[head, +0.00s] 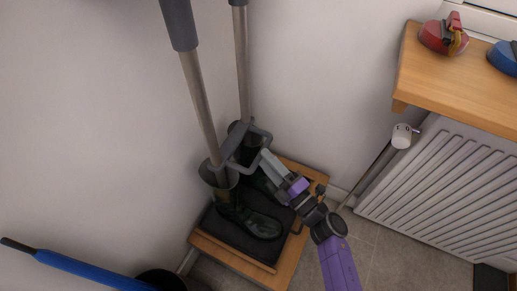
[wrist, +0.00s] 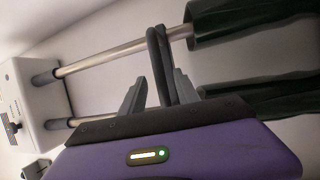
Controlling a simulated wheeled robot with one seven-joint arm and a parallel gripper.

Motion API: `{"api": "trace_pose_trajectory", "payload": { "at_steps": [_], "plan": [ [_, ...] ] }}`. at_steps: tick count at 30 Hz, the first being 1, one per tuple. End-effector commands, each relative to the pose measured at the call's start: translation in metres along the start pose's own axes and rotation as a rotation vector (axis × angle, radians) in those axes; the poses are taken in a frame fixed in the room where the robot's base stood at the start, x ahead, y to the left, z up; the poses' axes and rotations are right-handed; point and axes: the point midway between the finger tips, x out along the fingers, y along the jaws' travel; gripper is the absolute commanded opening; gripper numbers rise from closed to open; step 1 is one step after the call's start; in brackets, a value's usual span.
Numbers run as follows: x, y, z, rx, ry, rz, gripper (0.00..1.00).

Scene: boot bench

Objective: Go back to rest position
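A pair of dark green boots (head: 248,219) stands on a black mat in a wooden tray (head: 235,256). They also show at the right of the wrist view (wrist: 240,20). Two metal tubes (head: 199,100) with grey upper sleeves run down into the boot tops. A grey bracket (head: 228,158) joins the tubes just above the boots. My gripper (head: 263,160) is at the bracket's right side. In the wrist view its fingers (wrist: 158,84) stand apart, either side of a dark bar (wrist: 157,52). I see a small gap at the left finger; contact at the right is unclear.
A wooden shelf (head: 460,90) with red (head: 443,37) and blue (head: 504,58) items is at the upper right, above a white radiator (head: 440,178). A blue rolled thing (head: 85,270) lies lower left. A white box (wrist: 27,105) holds the tubes' other ends.

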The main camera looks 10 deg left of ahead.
Motion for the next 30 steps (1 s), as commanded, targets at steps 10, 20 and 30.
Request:
{"api": "trace_pose_trajectory", "payload": {
  "at_steps": [10, 20, 30],
  "plan": [
    [-0.02, 0.0, 0.0, -0.001, 0.0, 0.0, 0.38],
    [-0.019, 0.0, 0.0, -0.001, 0.0, 0.0, 0.38],
    [-0.048, 0.002, -0.015, 0.108, -0.081, 0.031, 0.38]
  ]
}}
